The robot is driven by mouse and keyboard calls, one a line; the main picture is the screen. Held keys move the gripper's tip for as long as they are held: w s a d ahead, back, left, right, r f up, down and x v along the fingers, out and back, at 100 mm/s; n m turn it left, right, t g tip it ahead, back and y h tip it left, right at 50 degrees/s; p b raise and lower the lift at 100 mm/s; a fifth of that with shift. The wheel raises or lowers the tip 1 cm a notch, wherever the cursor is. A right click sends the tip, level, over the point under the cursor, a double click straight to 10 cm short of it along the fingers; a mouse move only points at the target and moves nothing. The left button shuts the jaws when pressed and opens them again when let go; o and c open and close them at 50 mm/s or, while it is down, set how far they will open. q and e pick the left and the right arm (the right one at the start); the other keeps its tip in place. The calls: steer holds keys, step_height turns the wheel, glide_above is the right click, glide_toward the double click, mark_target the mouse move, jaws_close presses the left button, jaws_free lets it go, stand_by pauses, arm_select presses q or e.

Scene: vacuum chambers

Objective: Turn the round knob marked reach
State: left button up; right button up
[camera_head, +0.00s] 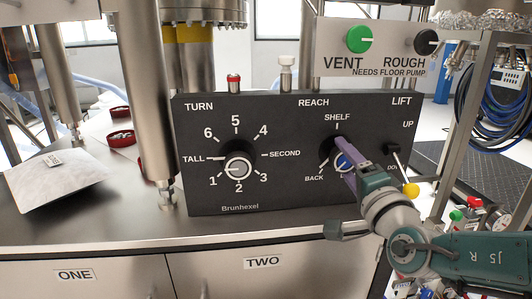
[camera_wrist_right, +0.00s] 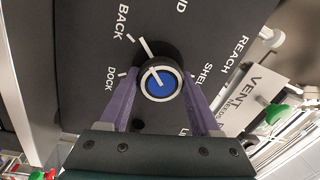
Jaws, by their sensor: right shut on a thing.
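The round knob under REACH (camera_head: 342,161) is on the black panel (camera_head: 285,195), right of its middle. In the right wrist view this knob (camera_wrist_right: 161,86) has a blue face and a white pointer line, aimed roughly at the BACK mark. My right gripper (camera_head: 346,160) has its purple fingers on either side of the knob and is shut on it. In the head view the fingers hide part of the knob and its right-hand markings. My left gripper is not in view.
A TURN knob (camera_head: 238,167) sits left on the panel. The yellow-tipped LIFT lever (camera_head: 411,190) is close to the right of my gripper. A green VENT knob (camera_head: 359,39) and a black ROUGH knob (camera_head: 426,42) are above. A metal column (camera_head: 145,90) stands left of the panel.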

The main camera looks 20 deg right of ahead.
steer(key=shift+r+n, duration=0.2)
steer(key=shift+n, duration=1)
steer(key=o, duration=1.3)
steer(key=shift+o, duration=0.2)
steer(key=r+p+v, duration=0.1)
steer(key=p+v, duration=0.4)
steer(key=v, duration=0.4)
steer(key=shift+s+f, duration=0.45)
steer(key=shift+f, duration=0.1)
